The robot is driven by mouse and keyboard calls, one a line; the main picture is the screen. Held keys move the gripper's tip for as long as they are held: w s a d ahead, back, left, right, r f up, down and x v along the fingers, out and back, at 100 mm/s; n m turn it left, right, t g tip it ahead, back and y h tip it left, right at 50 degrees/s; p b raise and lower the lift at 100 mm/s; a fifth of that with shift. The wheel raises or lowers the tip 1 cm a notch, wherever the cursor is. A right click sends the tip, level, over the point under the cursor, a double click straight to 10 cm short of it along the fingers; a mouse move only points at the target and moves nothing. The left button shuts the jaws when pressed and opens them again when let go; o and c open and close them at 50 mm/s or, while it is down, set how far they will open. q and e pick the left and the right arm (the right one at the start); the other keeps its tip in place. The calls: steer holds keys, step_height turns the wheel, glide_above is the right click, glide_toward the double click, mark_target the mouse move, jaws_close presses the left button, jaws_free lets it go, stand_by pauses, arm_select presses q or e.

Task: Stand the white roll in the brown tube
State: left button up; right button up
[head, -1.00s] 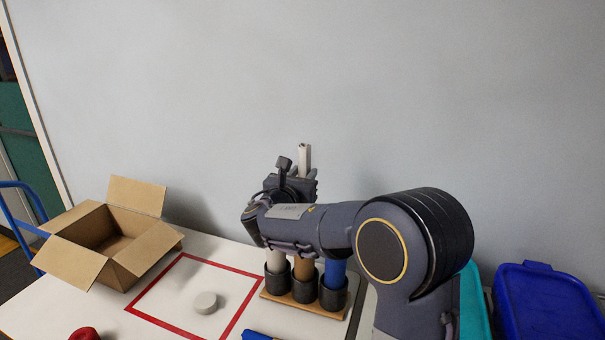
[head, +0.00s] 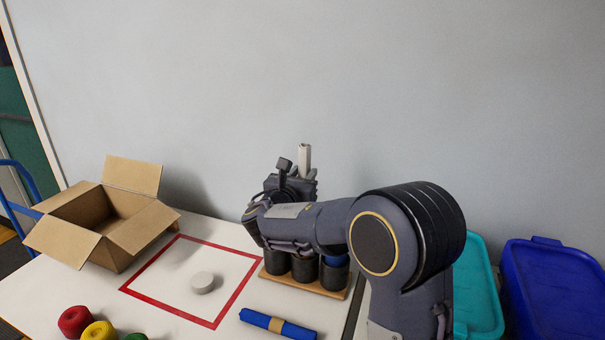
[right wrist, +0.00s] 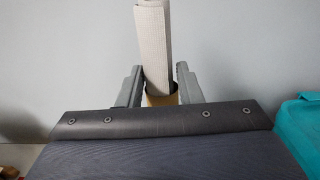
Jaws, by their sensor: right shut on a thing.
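The white roll (head: 304,160) stands nearly upright in my right gripper (head: 290,188), its top rising above the jaws. In the right wrist view, the roll (right wrist: 154,45) is between the two fingers of the gripper (right wrist: 158,88), with a tan ring (right wrist: 160,100) around its lower part. I cannot tell whether this ring is a band or a tube rim. The roll's lower end is hidden. Below my right forearm, several black cups (head: 304,269) stand on a wooden base (head: 318,288). The brown tube is hidden behind my arm. My left gripper is out of view.
An open cardboard box (head: 130,225) stands at the left. A blue roll (head: 262,319) and several coloured rolls (head: 75,320) lie in front. Teal (head: 480,290) and blue (head: 550,290) bins are at the right.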

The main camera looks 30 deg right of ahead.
step_height(320, 180, down, 9)
steer(key=b, duration=0.6)
steer(key=shift+s+b, duration=0.15)
steer(key=shift+b, duration=0.2)
steer(key=shift+f, duration=0.1)
steer(key=o, duration=1.1)
steer(key=shift+c, duration=0.2)
steer(key=shift+a, duration=0.1)
steer(key=r+v, duration=0.1)
steer(key=v, duration=0.6)
steer(key=shift+s+a, duration=0.2)
steer(key=shift+a, duration=0.1)
steer(key=shift+r, duration=0.15)
